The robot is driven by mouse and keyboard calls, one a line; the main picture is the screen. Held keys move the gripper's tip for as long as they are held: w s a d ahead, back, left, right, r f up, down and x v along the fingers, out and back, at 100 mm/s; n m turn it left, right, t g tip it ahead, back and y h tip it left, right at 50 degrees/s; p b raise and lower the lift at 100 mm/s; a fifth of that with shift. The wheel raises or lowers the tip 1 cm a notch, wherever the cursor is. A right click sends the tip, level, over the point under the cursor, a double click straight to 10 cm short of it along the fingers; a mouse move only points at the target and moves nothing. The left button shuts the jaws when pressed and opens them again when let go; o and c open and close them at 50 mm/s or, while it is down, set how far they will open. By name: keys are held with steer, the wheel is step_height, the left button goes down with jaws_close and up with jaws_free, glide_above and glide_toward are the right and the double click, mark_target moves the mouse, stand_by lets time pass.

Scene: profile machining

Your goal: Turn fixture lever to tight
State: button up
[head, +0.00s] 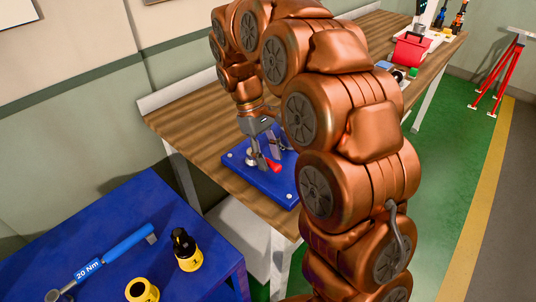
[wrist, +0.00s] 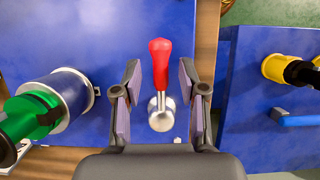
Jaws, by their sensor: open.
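The fixture lever has a red handle (wrist: 160,62) and a metal hub (wrist: 161,113). In the wrist view it lies between the two open fingers of my gripper (wrist: 161,95), with a gap on each side. The red handle also shows in the head view (head: 273,166), at the front of the blue fixture plate (head: 285,188) on the wooden bench. In the head view my gripper (head: 262,150) is above the plate, pointing down. My arm covers the right part of the plate there. A green and blue cylindrical part (wrist: 62,100) is left of my gripper in the wrist view.
A blue table (head: 120,215) at front left holds a torque wrench (head: 115,252) marked 20 Nm and yellow-black items (head: 187,250). A red toolbox (head: 410,50) stands farther along the wooden bench (head: 190,125). A red stand (head: 497,75) is on the green floor.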

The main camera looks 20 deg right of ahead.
steer(key=shift+r, duration=0.1)
steer(key=shift+v, duration=3.65)
steer(key=shift+a, duration=0.15)
steer(key=s+f+m+t+y+p, duration=0.1)
steer(key=s+f+m, duration=0.1)
steer(key=s, duration=1.2)
steer(key=s+f+m+t+y+p, duration=0.1)
steer(key=s+f+m, duration=0.2)
steer(key=s, duration=1.2)
steer(key=shift+s+f+m, duration=0.3)
steer(key=shift+s+f, duration=0.05)
steer(key=shift+f, duration=0.25)
